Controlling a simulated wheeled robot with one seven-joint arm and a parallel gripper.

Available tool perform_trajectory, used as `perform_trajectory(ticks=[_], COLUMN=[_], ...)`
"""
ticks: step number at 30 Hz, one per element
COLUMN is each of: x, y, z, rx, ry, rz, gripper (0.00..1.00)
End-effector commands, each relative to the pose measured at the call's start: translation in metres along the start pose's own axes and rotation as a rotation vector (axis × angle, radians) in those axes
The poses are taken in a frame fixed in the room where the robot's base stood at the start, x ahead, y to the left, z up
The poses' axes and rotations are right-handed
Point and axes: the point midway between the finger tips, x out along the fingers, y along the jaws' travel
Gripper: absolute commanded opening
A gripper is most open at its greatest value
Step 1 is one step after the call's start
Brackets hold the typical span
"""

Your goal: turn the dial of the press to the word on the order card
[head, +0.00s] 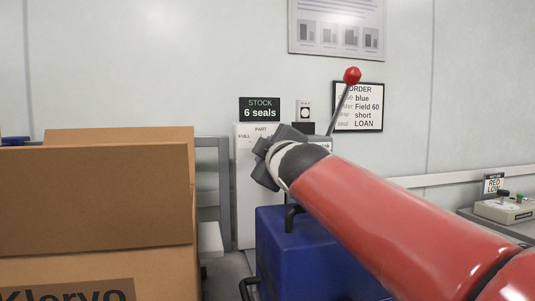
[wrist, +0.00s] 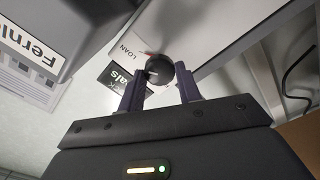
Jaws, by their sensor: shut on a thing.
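The press (head: 245,190) is a pale upright panel behind my gripper, with the words FULL and PART showing at its top. My gripper (head: 262,163) is at its face and hides the dial in the head view. In the wrist view the dial (wrist: 158,69) is a round black knob between the two fingers of my gripper (wrist: 160,84), which is shut on it. A bit of red shows at the dial's edge, near the word LOAN on the panel; I cannot tell exactly where it points. The order card (head: 358,107) reads blue, Field 60, short and LOAN; the lever partly covers its left column.
A red-knobbed lever (head: 352,76) rises right of my gripper. A dark sign (head: 260,109) reads STOCK 6 seals. A blue case (head: 300,255) stands below my arm. Cardboard boxes (head: 95,200) fill the left. A small tester (head: 503,210) sits at far right.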

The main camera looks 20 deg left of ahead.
Motion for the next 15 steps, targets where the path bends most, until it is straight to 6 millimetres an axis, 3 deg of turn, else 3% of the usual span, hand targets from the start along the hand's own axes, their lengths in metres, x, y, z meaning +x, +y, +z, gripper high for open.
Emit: perform_trajectory(ticks=[10, 11, 15], x=[0.0005, 0.0005, 0.0004], y=[-0.0016, -0.0017, -0.0013], z=[0.0017, 0.0017, 0.0013], rx=[0.002, 0.002, 0.002], ry=[-0.004, -0.004, -0.003], rz=[-0.003, -0.003, -0.003], gripper=[0.11, 0.36, 0.55])
